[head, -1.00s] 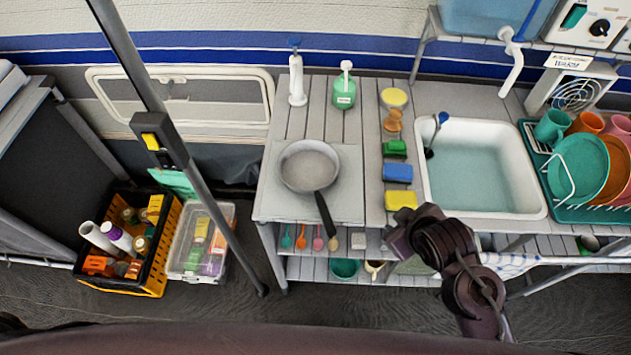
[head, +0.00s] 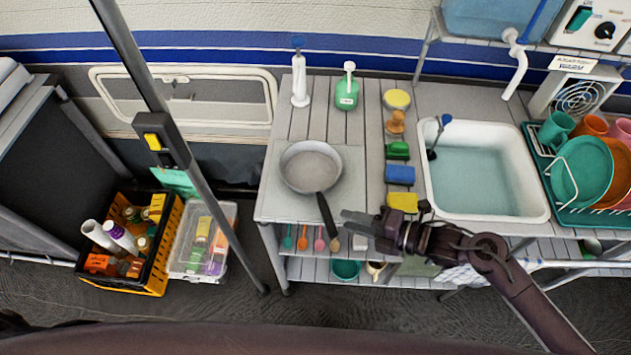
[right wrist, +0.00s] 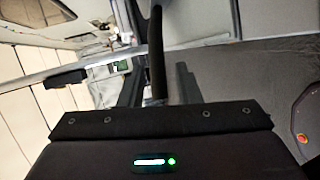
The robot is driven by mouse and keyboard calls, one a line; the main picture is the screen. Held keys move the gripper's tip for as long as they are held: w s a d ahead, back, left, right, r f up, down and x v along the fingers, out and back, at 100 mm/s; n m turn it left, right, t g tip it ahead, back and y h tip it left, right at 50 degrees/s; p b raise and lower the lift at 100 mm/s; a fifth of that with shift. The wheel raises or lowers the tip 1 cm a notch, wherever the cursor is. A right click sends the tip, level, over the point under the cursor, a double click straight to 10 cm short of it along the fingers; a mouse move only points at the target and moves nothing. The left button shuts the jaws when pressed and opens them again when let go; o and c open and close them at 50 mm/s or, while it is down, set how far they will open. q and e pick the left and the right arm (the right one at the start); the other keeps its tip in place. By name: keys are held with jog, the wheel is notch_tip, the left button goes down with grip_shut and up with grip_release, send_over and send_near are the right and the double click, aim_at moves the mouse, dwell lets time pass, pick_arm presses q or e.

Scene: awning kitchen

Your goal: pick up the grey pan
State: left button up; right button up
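The grey pan (head: 310,166) lies flat on a grey board on the left part of the counter, in the head view. Its black handle (head: 327,216) points toward me and reaches past the counter's front edge. My right gripper (head: 350,221) is open and empty, just right of the handle's end, with its fingers pointing left toward it. In the right wrist view the black handle (right wrist: 156,50) shows in line with the gap between the two fingers (right wrist: 158,85); whether it lies between the tips I cannot tell. My left gripper is not in view.
A yellow sponge (head: 402,202) and other cleaning things stand in a column right of the pan. The sink (head: 540,205) is further right. A shelf with utensils (head: 303,238) is below the counter. A grey pole (head: 205,190) stands left of it.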

aim_at(327, 208)
jog(key=p+x, duration=0.1)
jog(key=x, duration=0.1)
jog(key=p+x, duration=0.1)
jog(key=x, duration=0.1)
jog(key=w+p+x, duration=0.1)
jog(key=x, duration=0.2)
jog(key=shift+r, duration=0.3)
jog(key=shift+a+f, duration=0.15)
jog(key=shift+a, duration=0.1)
grip_shut()
